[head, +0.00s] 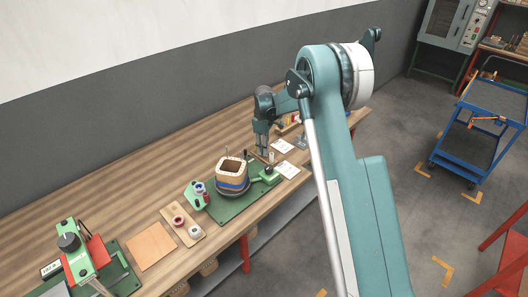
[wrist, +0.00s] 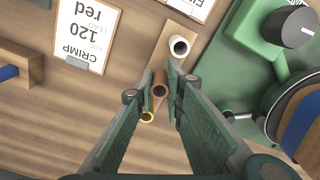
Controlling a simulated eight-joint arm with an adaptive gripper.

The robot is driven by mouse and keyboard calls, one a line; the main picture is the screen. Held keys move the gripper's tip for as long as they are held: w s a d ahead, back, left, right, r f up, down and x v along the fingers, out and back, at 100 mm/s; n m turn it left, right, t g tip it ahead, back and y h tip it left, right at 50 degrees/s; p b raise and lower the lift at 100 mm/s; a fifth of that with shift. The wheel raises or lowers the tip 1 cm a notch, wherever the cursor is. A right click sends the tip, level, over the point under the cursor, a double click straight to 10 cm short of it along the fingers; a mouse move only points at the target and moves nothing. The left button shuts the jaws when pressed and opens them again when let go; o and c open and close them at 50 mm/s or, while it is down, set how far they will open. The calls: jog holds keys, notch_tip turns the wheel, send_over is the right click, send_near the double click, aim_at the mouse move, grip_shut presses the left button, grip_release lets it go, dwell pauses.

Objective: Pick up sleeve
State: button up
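Three small ring-ended sleeves show in a line in the wrist view: a white sleeve (wrist: 179,45), a copper-brown sleeve (wrist: 159,90) and a thin yellow one (wrist: 148,116). The white one stands on a light wooden strip (wrist: 172,32). My gripper (wrist: 160,82) is open, its two green-padded fingers pointing down at the row. The brown sleeve lies between the fingers in the picture; I cannot tell whether they touch it. In the head view my gripper (head: 262,150) is low over the back part of the bench; the sleeves there are too small to tell apart.
A card (wrist: 85,35) reading "CRIMP 120 LEAD red" lies left of the row. A green fixture (wrist: 255,45) with a black knob is on the right. In the head view a coil (head: 232,172) stands on a green base (head: 228,208). A wooden block (wrist: 20,65) is far left.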

notch_tip(320, 180, up, 9)
jog(key=shift+p, duration=0.3)
dwell(0.9)
jog(key=s+a+r+p, duration=1)
jog(key=s+a+r, duration=0.5)
jog(key=s+r, duration=0.1)
jog(key=shift+s+r+p, duration=0.25)
jog(key=shift+r+p, duration=0.1)
jog(key=shift+r, duration=0.2)
jog(key=shift+a+f, duration=0.1)
jog(key=shift+f, duration=0.15)
jog(key=shift+f+b, duration=0.9)
jog(key=shift+f, duration=1.75)
jog(key=shift+f+b, duration=0.9)
jog(key=shift+b, duration=0.1)
dwell(0.3)
